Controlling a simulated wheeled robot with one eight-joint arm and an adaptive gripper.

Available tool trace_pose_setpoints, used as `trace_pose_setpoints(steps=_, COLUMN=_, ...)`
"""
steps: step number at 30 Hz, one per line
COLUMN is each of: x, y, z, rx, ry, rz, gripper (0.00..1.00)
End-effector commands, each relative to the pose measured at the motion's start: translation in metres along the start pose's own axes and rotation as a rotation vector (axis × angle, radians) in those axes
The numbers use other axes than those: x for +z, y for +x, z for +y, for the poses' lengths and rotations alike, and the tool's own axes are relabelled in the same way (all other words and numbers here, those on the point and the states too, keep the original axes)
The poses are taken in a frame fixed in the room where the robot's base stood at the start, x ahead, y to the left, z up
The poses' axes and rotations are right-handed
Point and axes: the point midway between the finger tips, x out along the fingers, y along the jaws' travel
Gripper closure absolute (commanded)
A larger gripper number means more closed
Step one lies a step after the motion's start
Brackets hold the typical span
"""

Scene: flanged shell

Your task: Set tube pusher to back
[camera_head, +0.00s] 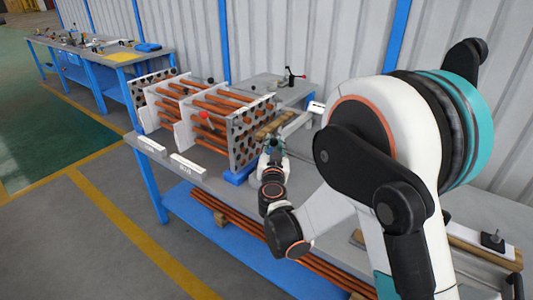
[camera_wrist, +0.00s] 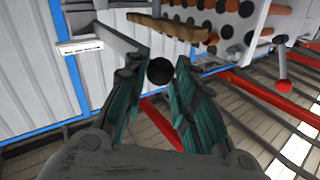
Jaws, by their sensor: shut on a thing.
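My gripper (camera_head: 273,146) is at the right side of the flanged shell (camera_head: 243,135), close to its perforated end plate. In the wrist view the teal fingers (camera_wrist: 159,66) are closed around a round black knob (camera_wrist: 159,71), which shows between the fingertips. The knob looks like the handle of the tube pusher; the rest of the pusher is hidden behind the fingers or cannot be told apart. The shell holds several copper-coloured tubes (camera_head: 215,103), and its holed plate shows at the top of the wrist view (camera_wrist: 235,22).
A light wooden bar (camera_wrist: 168,27) lies near the fingers, and red rails (camera_wrist: 270,97) run below right. A red-knobbed lever (camera_wrist: 283,84) stands right. The workbench (camera_head: 205,180) has bare room at its front; more tubes lie on the blue lower shelf (camera_head: 190,205).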

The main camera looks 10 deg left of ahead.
Motion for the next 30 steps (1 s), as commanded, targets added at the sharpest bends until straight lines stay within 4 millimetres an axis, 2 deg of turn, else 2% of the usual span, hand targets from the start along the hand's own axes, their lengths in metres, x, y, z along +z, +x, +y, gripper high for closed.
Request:
trace_pose_setpoints(steps=7, x=-0.004, y=-0.006, z=0.019, rx=0.001, ry=-0.002, rz=0.001, gripper=1.00)
trace_pose_setpoints(steps=21, x=-0.005, y=-0.010, z=0.025, rx=0.003, ry=-0.001, rz=0.001, gripper=1.00)
trace_pose_setpoints(steps=22, x=-0.005, y=-0.010, z=0.025, rx=0.004, ry=-0.001, rz=0.001, gripper=0.70)
trace_pose_setpoints(steps=24, x=-0.005, y=-0.010, z=0.025, rx=0.004, ry=-0.001, rz=0.001, gripper=0.54)
trace_pose_setpoints(steps=30, x=-0.005, y=-0.009, z=0.024, rx=0.001, ry=-0.001, rz=0.001, gripper=0.54)
